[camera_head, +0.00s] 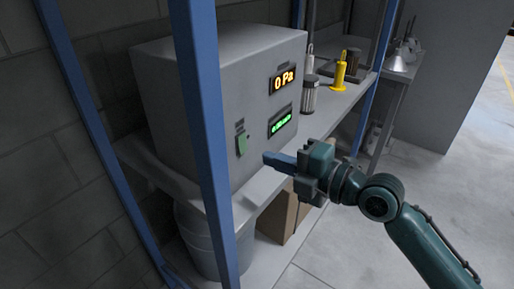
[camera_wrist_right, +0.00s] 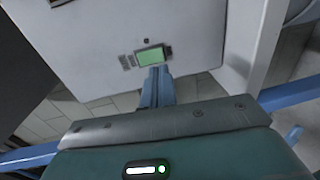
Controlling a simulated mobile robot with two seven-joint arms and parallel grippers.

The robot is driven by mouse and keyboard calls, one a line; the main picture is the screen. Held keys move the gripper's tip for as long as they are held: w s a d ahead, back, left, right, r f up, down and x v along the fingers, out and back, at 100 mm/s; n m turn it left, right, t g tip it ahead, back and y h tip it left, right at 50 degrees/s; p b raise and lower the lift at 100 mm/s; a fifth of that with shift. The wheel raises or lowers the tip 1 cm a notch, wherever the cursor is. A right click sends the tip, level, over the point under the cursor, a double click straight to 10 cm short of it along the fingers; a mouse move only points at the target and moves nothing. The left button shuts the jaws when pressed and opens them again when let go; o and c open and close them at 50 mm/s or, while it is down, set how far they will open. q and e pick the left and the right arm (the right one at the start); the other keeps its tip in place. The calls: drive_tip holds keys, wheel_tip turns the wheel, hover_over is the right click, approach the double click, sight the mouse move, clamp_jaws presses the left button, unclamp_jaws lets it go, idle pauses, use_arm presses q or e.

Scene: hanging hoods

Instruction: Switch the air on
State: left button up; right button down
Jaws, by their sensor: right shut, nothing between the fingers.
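A grey control box (camera_head: 160,92) stands on a shelf behind a blue post. Its front has an orange display reading 0 Pa (camera_head: 283,79), a green display (camera_head: 280,121) with text too small to read, and a green switch (camera_head: 242,144) low on the left. My right gripper (camera_head: 266,157) is shut and empty, just to the right of the green switch in the head view, with its fingers pointing at the box. In the right wrist view the shut fingers (camera_wrist_right: 156,72) point at the green switch (camera_wrist_right: 150,56); I cannot tell whether they touch it. My left gripper is not in view.
The blue post (camera_head: 207,150) stands in front of the box's left part. The shelf (camera_head: 262,187) also holds a yellow object (camera_head: 341,72) and a metal canister (camera_head: 310,96) to the right. A grey bin (camera_head: 208,245) and cardboard boxes (camera_head: 279,214) sit below. Floor at the right is clear.

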sight(244, 150)
drive_tip(key=p+x, duration=0.1)
drive_tip(key=x, duration=0.3)
drive_tip(key=shift+w+a, duration=0.2)
drive_tip(key=shift+a, duration=0.05)
